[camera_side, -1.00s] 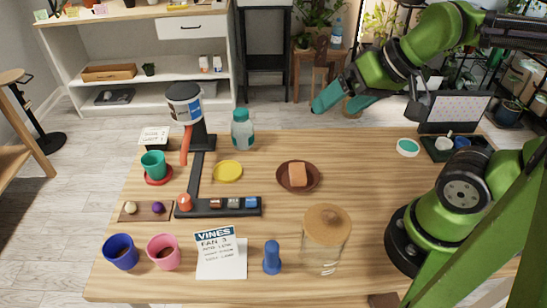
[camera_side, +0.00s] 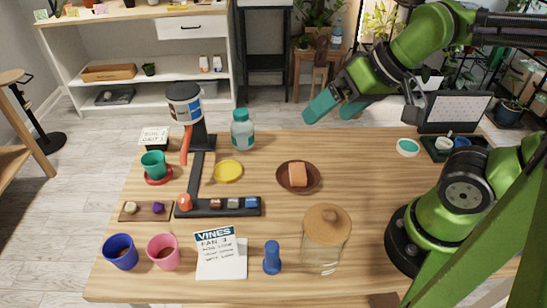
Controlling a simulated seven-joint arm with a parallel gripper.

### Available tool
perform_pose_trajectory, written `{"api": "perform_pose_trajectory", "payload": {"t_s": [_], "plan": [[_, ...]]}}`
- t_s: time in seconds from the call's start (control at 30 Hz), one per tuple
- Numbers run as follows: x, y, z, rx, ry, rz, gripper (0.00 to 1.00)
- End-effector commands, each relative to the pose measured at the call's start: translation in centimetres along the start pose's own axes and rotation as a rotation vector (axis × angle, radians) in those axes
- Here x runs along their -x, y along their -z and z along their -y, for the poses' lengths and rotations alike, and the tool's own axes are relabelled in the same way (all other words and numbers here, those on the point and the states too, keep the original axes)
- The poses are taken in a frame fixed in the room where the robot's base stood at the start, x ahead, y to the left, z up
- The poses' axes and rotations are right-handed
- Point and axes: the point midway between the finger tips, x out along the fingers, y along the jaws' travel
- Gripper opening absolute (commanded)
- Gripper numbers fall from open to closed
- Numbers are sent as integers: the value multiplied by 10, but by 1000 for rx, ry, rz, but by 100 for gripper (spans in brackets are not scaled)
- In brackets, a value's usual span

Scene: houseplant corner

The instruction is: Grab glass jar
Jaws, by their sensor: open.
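A clear glass jar (camera_side: 322,254) with a round tan lid (camera_side: 327,223) stands upright at the front right of the wooden table. My gripper (camera_side: 332,112) is open and empty, with teal fingers. It hangs in the air over the back of the table, to the right of the teal jar and well apart from both jars.
A brown bowl with an orange block (camera_side: 298,176) sits mid-table. A blue peg-like object (camera_side: 272,257) and a sign card (camera_side: 220,253) stand left of the lidded glass jar. A black stand (camera_side: 197,163) rises at the left. Bare wood (camera_side: 385,175) lies right of the bowl.

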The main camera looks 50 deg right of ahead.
Motion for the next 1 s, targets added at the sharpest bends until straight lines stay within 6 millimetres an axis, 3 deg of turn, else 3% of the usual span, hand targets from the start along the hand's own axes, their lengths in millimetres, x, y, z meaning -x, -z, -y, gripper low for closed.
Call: {"api": "perform_pose_trajectory", "payload": {"t_s": [0.07, 0.2, 0.4, 0.6, 0.73, 0.87, 1.0], "plan": [[-6, -12, 28, 67, 12, 88, 100], [-4, -47, 74, -48, -65, 280, 100], [15, -87, 106, -398, -313, 382, 100], [34, -96, 109, -781, -513, 322, 100], [38, -98, 105, -915, -570, 293, 100], [30, -104, 101, -945, -582, 288, 100], [7, -118, 91, -941, -584, 289, 100]]}}
